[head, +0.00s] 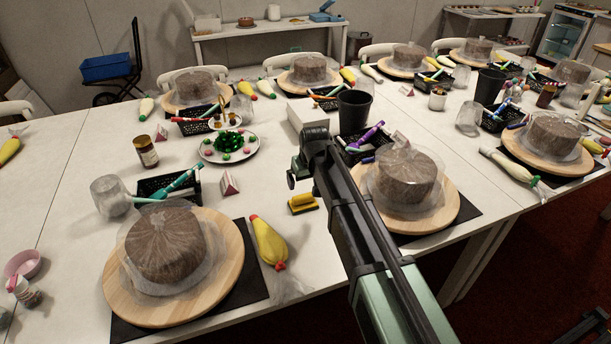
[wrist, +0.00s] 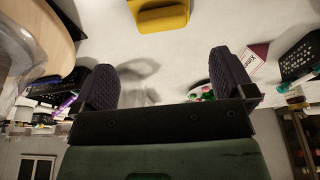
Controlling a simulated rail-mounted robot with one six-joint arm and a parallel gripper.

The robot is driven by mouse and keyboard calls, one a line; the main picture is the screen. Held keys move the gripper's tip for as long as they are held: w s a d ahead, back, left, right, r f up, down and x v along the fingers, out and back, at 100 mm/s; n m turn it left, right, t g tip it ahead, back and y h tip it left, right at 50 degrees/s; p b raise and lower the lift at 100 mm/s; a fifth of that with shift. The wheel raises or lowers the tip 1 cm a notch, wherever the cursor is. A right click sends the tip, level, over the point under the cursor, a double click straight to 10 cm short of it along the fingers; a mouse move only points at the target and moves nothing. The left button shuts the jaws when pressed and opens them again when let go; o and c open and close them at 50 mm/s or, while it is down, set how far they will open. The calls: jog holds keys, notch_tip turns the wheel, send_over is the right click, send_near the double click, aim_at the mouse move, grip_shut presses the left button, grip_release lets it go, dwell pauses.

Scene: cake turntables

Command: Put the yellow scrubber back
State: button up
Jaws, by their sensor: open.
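The yellow scrubber (head: 303,204) lies on the white table between two cake turntables. It has a darker base and also shows at the top edge of the wrist view (wrist: 162,16), partly cut off. My gripper (wrist: 160,78) is open, with its two dark ridged fingers wide apart and nothing between them. In the head view my gripper (head: 298,172) is at the end of my arm, just behind the scrubber as pictured and apart from it. My arm partly hides the gripper there. I cannot tell which spot is the scrubber's own place.
A wrapped cake on a wooden turntable (head: 120,290) stands at front left, another turntable (head: 440,212) right of my arm. A yellow piping bag (head: 268,243), pink-and-white card (head: 229,184), white box (head: 305,118), black basket (head: 185,190) and candy plate (head: 229,158) surround the scrubber.

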jog(key=s+d+r+m+g+p, duration=0.1)
jog(key=s+d+m, duration=0.1)
jog(key=s+d, duration=0.8)
jog(key=s+d+r+m+g+h+p, duration=0.1)
jog(key=s+d+r+m+g+p, duration=0.1)
jog(key=s+d, duration=0.8)
jog(key=s, duration=0.6)
jog(key=shift+s+d+r+m, duration=0.2)
jog(key=shift+s+r+m, duration=0.05)
jog(key=shift+s+m, duration=0.15)
